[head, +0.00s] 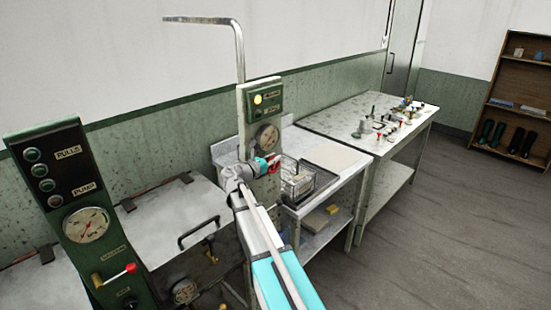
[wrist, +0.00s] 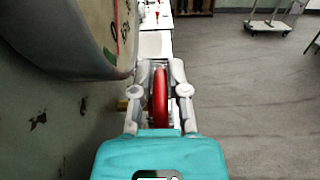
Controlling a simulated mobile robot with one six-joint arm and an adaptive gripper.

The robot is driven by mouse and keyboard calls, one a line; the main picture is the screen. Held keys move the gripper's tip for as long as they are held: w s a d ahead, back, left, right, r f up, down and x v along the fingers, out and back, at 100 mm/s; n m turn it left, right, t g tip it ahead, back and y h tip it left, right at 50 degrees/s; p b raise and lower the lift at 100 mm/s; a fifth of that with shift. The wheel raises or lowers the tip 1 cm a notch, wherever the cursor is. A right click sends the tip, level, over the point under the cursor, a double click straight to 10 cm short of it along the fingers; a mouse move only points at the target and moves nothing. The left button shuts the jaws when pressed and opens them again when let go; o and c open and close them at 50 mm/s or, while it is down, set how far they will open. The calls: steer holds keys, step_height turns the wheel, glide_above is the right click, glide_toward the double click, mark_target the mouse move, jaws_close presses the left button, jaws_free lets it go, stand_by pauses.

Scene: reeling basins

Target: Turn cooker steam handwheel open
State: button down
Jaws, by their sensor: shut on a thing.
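The red steam handwheel (wrist: 160,98) shows edge-on in the wrist view, between the two fingers of my gripper (wrist: 160,72). My gripper is shut on its rim. In the head view a small part of the red handwheel (head: 276,164) shows at the end of my gripper (head: 270,166), in front of the green-and-grey cooker post (head: 246,128). The post carries a round gauge (head: 266,137) just above the wheel and a lit yellow lamp (head: 258,99). My gripper hides much of the wheel, and how far it is turned cannot be told.
A large gauge (wrist: 75,35) is close at the upper left of the wrist view. A wire basket (head: 297,182) stands right of the post. A nearer green panel (head: 75,205) has a red-knobbed lever. A table (head: 345,120) with small parts stands behind.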

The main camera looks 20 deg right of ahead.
steer(key=shift+w+a+f+h+b, duration=0.15)
steer(key=shift+a+h+b, duration=0.3)
steer(key=shift+b, duration=0.6)
steer(key=shift+f+t+h+b, duration=0.25)
steer(key=shift+h+b, duration=0.2)
steer(key=shift+b, duration=0.45)
steer(key=h+b, duration=0.1)
steer(key=t+b, duration=0.1)
steer(key=b, duration=0.1)
steer(key=shift+s+a+h, duration=0.2)
steer(key=shift+a+h, duration=0.05)
steer(key=shift+h, duration=0.15)
steer(key=h+b, duration=0.1)
steer(key=b, duration=0.1)
steer(key=t+h+b, duration=0.1)
steer(key=h+b, duration=0.1)
steer(key=b, duration=0.1)
steer(key=shift+s+a+f, duration=0.1)
steer(key=shift+a, duration=0.2)
steer(key=shift+s+a+t+h+b, duration=0.1)
steer(key=shift+t+h+b, duration=0.1)
steer(key=shift+h+b, duration=0.35)
steer(key=shift+a+t+h+b, duration=0.1)
steer(key=shift+t+h+b, duration=0.05)
steer(key=shift+h+b, duration=0.4)
steer(key=c, duration=0.7)
jaws_free()
steer(key=shift+o, duration=0.3)
